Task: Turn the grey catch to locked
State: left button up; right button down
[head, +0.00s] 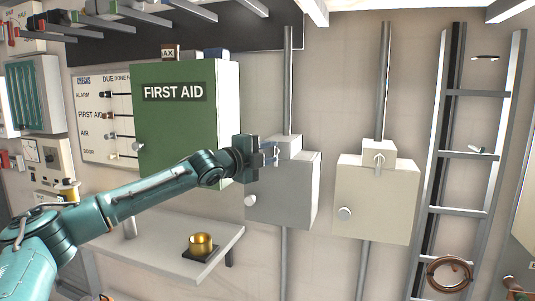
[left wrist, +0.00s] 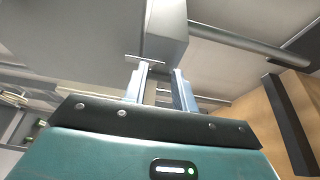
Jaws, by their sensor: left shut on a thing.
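The grey box (head: 282,190) hangs on the wall at the middle of the head view, with a small grey block (head: 289,143) on its top. My left gripper (head: 270,152) is at the front of that block, its fingers closed on the grey catch. In the head view the fingers and wrist mostly hide the catch, so I cannot tell its angle. In the left wrist view the two fingers (left wrist: 161,88) reach up to the block (left wrist: 167,35), with a thin bar (left wrist: 143,60) across one fingertip. My right gripper is not in view.
A cream box (head: 375,200) with a similar catch (head: 378,159) hangs to the right, beside a ladder (head: 465,154). A green first aid cabinet (head: 175,125) stands close behind my left arm. Below is a shelf (head: 165,250) with a brass cup (head: 201,244).

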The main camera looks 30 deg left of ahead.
pick_arm(q)
jog(key=o, duration=1)
jog(key=shift+d, duration=0.1)
jog(key=shift+s, duration=0.1)
jog(key=s+a+b, duration=0.2)
jog(key=s, duration=1.1)
jog(key=shift+w, duration=0.1)
